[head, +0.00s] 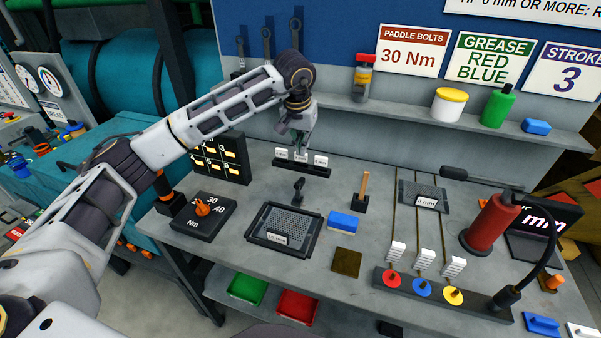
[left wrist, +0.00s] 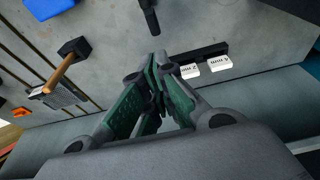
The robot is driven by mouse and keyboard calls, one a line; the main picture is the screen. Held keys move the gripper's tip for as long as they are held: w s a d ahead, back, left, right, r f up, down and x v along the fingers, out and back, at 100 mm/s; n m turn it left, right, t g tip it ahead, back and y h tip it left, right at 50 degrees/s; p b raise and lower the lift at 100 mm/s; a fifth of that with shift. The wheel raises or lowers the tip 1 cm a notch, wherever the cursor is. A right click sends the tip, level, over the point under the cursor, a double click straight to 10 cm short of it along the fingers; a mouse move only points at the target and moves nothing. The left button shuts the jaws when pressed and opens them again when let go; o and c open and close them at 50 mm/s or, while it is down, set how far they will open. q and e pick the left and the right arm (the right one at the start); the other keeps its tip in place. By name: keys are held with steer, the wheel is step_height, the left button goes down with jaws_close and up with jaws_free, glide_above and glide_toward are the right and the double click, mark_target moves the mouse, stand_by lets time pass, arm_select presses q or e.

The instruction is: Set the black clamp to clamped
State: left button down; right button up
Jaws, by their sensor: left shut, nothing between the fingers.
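The black clamp (head: 299,188) stands on the grey workbench behind the perforated tray, with its small dark arm sticking up. In the left wrist view, part of the clamp (left wrist: 149,16) shows at the top edge, beyond my fingertips. My left gripper (head: 300,150) points down over the dark rack of white labelled blocks, behind the clamp and apart from it. In the left wrist view, its green-padded fingers (left wrist: 158,58) are together with nothing between them. I cannot tell the clamp's exact setting. My right gripper is not in view.
The dark rack (head: 313,172) lies just below my left gripper. A mesh tray (head: 250,228) is in front of the clamp. A blue block (head: 343,221) and a wooden-handled tool (head: 364,184) stand to its right. A black torque box (head: 199,222) is at the left.

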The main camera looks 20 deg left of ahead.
mark_target(301, 179)
arm_select(q)
steer(key=shift+f, duration=0.15)
steer(key=shift+s+f+p, duration=0.25)
steer(key=shift+f+p, duration=0.35)
steer(key=shift+f, duration=0.9)
steer(key=shift+s+f+p, duration=0.3)
steer(key=shift+f+p, duration=0.25)
steer(key=shift+f, duration=0.95)
steer(key=shift+s+f+p, duration=0.25)
steer(key=shift+f+p, duration=0.35)
steer(key=shift+f, duration=0.9)
steer(key=shift+a+f, duration=0.1)
steer(key=shift+a, duration=0.05)
